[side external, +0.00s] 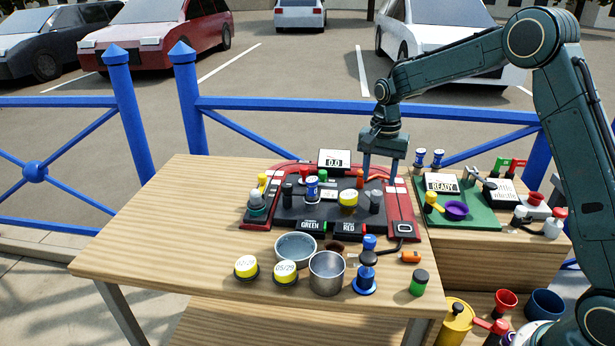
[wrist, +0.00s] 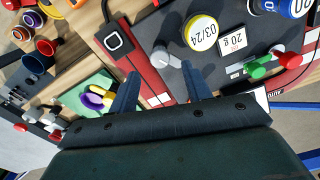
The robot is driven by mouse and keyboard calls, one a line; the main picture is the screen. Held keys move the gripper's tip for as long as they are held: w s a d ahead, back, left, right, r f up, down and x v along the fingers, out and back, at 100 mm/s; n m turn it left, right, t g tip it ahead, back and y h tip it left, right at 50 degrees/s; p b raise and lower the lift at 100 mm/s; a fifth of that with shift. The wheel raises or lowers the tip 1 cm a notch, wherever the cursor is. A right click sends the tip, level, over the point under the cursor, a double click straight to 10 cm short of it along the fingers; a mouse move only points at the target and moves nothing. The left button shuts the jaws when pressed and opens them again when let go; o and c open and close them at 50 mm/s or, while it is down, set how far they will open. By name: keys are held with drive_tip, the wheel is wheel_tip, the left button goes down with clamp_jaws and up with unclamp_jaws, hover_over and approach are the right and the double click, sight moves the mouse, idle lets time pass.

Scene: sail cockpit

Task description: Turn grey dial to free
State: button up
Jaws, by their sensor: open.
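A grey upright cylinder (side external: 376,201), which looks like the grey dial, stands at the right side of the black panel with the red border (side external: 401,213). In the wrist view the grey dial (wrist: 160,55) shows from above, with a small pointer-like part; no "free" mark is readable. My gripper (side external: 379,180) is open and empty, pointing down above and slightly behind the dial. In the wrist view the gripper (wrist: 159,70) has the dial just beyond and between its fingertips, apparently untouched.
A yellow-topped cylinder (side external: 348,199) stands close left of the dial, and an orange-topped piece (side external: 360,176) behind. A display reading 0.0 (side external: 334,158) stands at the back. Bowls, a metal cup (side external: 327,272) and blue pieces crowd the front. The table's left part is clear.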

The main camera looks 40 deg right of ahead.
sight(377, 194)
wheel_tip(377, 194, up, 9)
drive_tip(key=shift+r, duration=0.15)
idle(0.5)
drive_tip(key=s+a+r+n+t, duration=0.2)
drive_tip(key=s+a+r+n, duration=0.15)
drive_tip(key=s, duration=0.45)
drive_tip(key=s+a+r+n+t, duration=0.1)
drive_tip(key=s+a+r+n, duration=0.2)
drive_tip(key=s+r, duration=0.35)
drive_tip(key=s+a+f+n+t, duration=0.1)
drive_tip(key=s+f+n, duration=0.1)
drive_tip(key=s, duration=0.6)
drive_tip(key=s+a+f+n+t, duration=0.1)
drive_tip(key=s+a+f+n, duration=0.1)
drive_tip(key=s, duration=0.7)
drive_tip(key=shift+a+f+n+t, duration=0.25)
drive_tip(key=shift+f+n, duration=0.25)
drive_tip(key=shift+n, duration=0.35)
